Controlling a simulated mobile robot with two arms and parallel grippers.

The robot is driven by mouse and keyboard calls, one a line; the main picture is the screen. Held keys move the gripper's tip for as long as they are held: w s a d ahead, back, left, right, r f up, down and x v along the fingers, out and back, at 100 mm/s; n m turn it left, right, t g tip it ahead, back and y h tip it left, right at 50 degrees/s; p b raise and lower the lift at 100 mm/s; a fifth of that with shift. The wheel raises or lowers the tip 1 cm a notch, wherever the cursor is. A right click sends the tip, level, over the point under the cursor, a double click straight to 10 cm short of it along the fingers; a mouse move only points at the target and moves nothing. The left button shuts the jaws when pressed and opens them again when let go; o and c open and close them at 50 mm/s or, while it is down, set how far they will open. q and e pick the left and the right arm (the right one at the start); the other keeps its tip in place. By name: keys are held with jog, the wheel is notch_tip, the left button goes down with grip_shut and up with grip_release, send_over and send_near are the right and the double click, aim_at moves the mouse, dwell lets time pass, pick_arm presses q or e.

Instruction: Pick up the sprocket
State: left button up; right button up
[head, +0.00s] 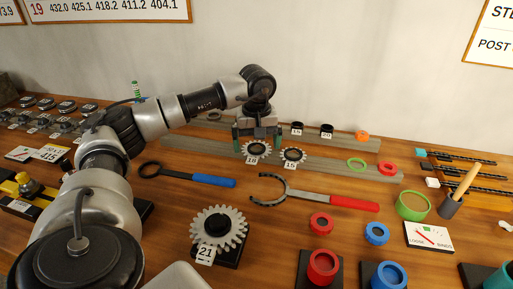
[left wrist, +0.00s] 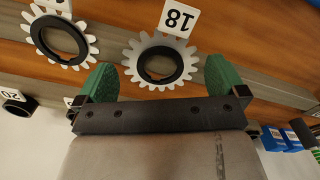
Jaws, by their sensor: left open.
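A small grey toothed sprocket (head: 257,149) tagged 18 sits on the long grey rail at the back of the bench. My left gripper (head: 257,138) is above and just behind it, open, with green fingers pointing down. In the left wrist view, the sprocket tagged 18 (left wrist: 160,64) lies between the two green fingertips, which are apart from each other; contact cannot be told. A second sprocket (head: 293,156) sits to its right on the rail and also shows in the left wrist view (left wrist: 62,40). A larger sprocket (head: 218,228) tagged 21 stands on a black block in front.
A blue-handled tool (head: 205,180) and a red-handled chain whip (head: 330,198) lie in front of the grey rail (head: 340,168). Black rings (head: 326,131) stand on the rear rail. Red and blue rings and cups (head: 323,265) stand at the front right.

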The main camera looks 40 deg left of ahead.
dwell(0.4)
pick_arm(q)
jog(key=c, duration=0.8)
jog(key=shift+c, duration=0.2)
